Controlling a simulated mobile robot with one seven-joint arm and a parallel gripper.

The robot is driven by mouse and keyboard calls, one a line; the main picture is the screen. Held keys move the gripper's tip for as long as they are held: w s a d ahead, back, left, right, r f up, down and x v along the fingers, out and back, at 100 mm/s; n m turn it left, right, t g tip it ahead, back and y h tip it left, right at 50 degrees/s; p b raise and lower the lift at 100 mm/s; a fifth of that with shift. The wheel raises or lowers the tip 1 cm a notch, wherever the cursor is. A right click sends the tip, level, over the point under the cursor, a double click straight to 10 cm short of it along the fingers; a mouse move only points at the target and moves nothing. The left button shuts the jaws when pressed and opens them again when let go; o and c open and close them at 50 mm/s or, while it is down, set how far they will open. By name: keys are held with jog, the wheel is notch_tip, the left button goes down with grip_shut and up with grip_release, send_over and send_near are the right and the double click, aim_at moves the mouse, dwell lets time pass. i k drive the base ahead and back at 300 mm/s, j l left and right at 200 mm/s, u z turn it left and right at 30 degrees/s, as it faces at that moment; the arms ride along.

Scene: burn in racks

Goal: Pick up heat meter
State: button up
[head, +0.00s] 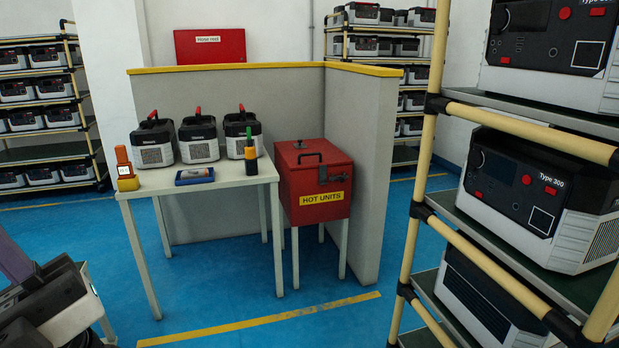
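A white table (160,186) stands left of centre in the head view, against a low grey partition. An orange and black device with a green upper part (249,160) stands upright near the right front corner. A flat blue item with a grey top (195,176) lies between them. I cannot read a label that tells which one is the heat meter.
Several grey-black units with red handles (198,138) line the table's back. A red HOT UNITS box (314,182) stands right of the table. A loaded rack (421,190) fills the right side. Blue floor (230,285) is clear in front.

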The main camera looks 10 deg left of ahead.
aim_at(125, 168)
jog(key=i+u, duration=0.35)
jog(key=i, duration=0.2)
jog(key=i+u, duration=0.65)
jog(key=i, duration=0.4)
jog(key=i+l+u, duration=0.2)
jog(key=i, duration=0.4)
